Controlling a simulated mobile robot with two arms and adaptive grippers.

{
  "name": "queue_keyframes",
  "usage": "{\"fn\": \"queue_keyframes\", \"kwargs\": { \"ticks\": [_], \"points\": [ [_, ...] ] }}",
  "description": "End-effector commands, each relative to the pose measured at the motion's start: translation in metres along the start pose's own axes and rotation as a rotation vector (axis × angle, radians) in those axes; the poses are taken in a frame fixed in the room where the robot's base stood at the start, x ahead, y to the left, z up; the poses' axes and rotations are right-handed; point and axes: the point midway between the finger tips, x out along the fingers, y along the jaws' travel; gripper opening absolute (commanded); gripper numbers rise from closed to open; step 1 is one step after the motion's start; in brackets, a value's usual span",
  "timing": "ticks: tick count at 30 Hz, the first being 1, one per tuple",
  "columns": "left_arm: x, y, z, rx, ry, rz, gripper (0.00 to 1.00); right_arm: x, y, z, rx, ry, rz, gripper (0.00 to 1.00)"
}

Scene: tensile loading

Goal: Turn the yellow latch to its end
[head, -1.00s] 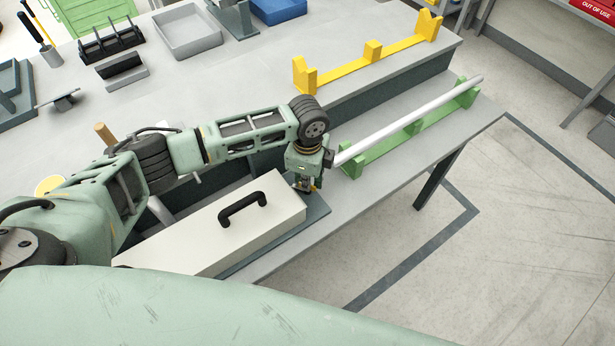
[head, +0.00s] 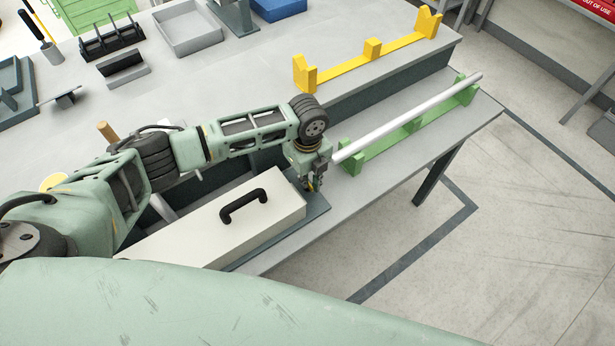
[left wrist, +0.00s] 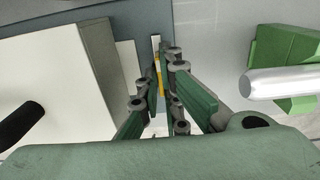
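The yellow latch (left wrist: 161,79) shows as a thin yellow strip between my fingertips in the left wrist view, beside a narrow white upright piece. In the head view my gripper mostly hides it. My left gripper (head: 315,185) points down at the right end of the white box, above the dark base plate (head: 300,222). It also shows in the left wrist view (left wrist: 160,72), its fingers on both sides of the latch with a narrow gap. I cannot tell whether they press on it. My right gripper is not in view.
The white box (head: 215,230) with a black handle (head: 243,205) lies left of my gripper. A pale rod (head: 410,118) rests on a green holder (head: 365,158) close on the right. A yellow rack (head: 372,56) stands on the raised bench behind.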

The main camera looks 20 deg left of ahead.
Motion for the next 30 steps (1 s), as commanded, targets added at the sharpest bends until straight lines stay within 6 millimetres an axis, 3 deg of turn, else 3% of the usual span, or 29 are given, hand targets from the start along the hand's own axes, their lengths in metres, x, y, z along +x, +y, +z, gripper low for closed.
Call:
{"fn": "queue_keyframes", "kwargs": {
  "ticks": [14, 21, 30],
  "points": [
    [-0.0033, -0.0027, 0.0019, 0.014, -0.003, -0.007, 0.00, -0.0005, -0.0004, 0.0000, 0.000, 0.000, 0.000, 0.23],
    [-0.0021, -0.0017, 0.0012, 0.013, -0.002, -0.004, 0.23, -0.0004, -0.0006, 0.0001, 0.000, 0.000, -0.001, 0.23],
    [-0.0017, -0.0008, 0.0006, 0.013, -0.001, -0.002, 0.23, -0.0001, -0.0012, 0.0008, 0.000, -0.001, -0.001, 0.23]
  ]
}}
